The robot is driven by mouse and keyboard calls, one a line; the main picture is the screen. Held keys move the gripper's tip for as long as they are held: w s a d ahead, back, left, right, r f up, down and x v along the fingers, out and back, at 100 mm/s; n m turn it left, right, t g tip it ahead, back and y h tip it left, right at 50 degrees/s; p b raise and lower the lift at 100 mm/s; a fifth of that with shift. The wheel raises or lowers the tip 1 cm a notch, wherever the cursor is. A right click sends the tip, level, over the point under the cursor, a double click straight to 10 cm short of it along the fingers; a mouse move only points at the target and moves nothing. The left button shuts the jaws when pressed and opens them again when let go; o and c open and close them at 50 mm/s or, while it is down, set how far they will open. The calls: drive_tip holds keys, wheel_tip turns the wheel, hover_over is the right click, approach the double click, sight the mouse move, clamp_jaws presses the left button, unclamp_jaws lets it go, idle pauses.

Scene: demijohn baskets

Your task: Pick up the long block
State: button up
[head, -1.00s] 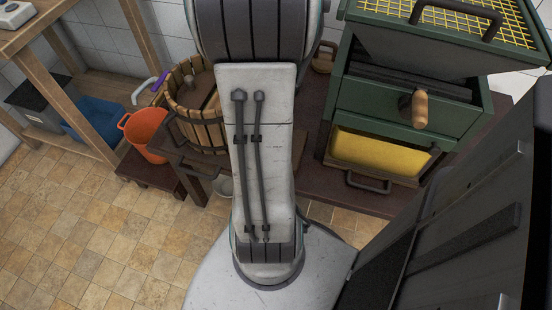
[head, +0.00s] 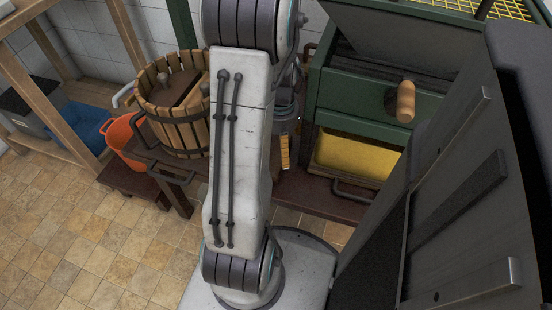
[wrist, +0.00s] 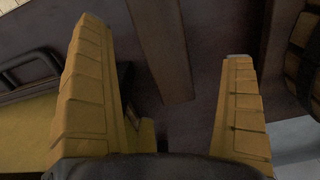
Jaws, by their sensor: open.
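A long brown wooden block (wrist: 160,55) shows in the wrist view, lying on the dark bench top (wrist: 203,92) with its upper end cut off by the frame. My gripper (wrist: 166,38) is open, with one yellow finger on each side of the block in the picture. Gaps show between both fingers and the block, and I cannot tell how high the fingers are above it. In the head view, my gripper (head: 285,152) is partly hidden behind my arm, with a yellow finger showing. I cannot make out the block there.
A green machine (head: 345,98) with a wooden handle and a yellow bin (head: 355,155) stands right of my arm. A slatted basket press (head: 178,125) and an orange bucket (head: 122,135) are to the left. Tiled floor (head: 70,220) is clear at lower left.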

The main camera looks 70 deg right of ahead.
sight(280, 154)
wheel_tip(280, 154, down, 5)
drive_tip(key=shift+s+d+r+b, duration=0.1)
drive_tip(key=shift+b, duration=0.9)
drive_tip(key=c, duration=1.4)
drive_tip(key=shift+r, duration=0.1)
